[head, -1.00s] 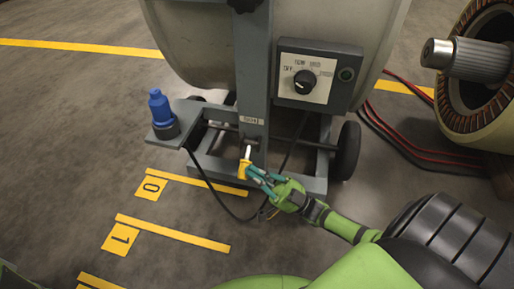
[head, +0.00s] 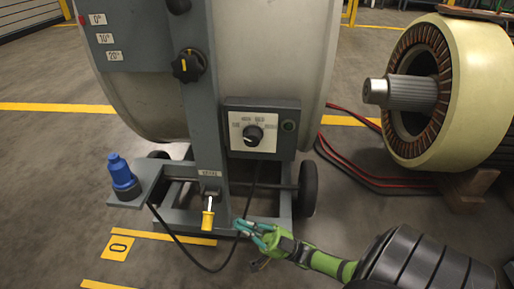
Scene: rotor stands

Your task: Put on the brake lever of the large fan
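The large fan (head: 270,60) stands on a grey wheeled frame in the head view. Its brake lever (head: 208,217), a pale rod with a yellow grip, sits low on the grey post below a small label (head: 209,174). The lever points downward. My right gripper (head: 241,228) is just right of the yellow grip, apart from it in the picture. Its teal fingers show a gap between them, with nothing held. My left gripper is not in view.
A control box (head: 262,128) with a black knob is on the fan's frame. A blue-topped object (head: 122,172) stands on a side bracket. A cable hangs near my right gripper. A large rotor (head: 460,90) and red cables lie to the right.

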